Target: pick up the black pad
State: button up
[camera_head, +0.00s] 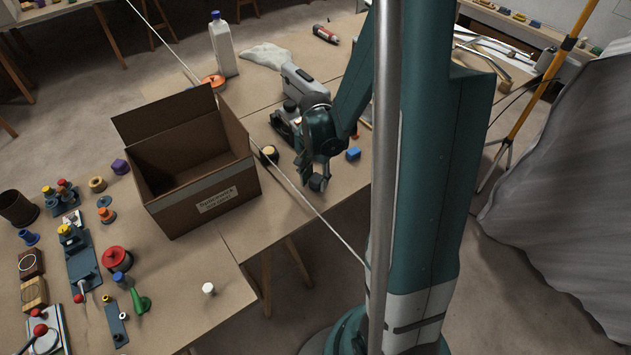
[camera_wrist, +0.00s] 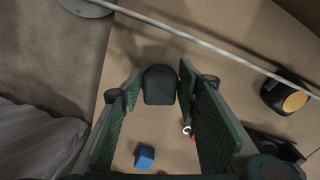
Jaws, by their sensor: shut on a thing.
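The black pad (camera_wrist: 158,86) is a small dark block with a rounded top. In the wrist view it sits between the fingertips of my gripper (camera_wrist: 161,80), whose green ribbed fingers are closed on it. In the head view my gripper (camera_head: 316,178) hangs over the right part of the table near its front edge, and the pad is hard to tell apart from the dark fingertips. How far the pad is above the table cannot be told.
A thin pale cord (camera_head: 309,202) runs slantwise close to my gripper; it also crosses the wrist view (camera_wrist: 200,42). A blue block (camera_head: 353,153) and a yellow-topped black piece (camera_head: 269,154) lie nearby. An open cardboard box (camera_head: 205,190) stands left, with many small parts beyond it.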

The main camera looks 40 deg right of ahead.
aim_at(315, 180)
jog(key=shift+r+p, duration=0.9)
jog(key=shift+r, duration=3.5)
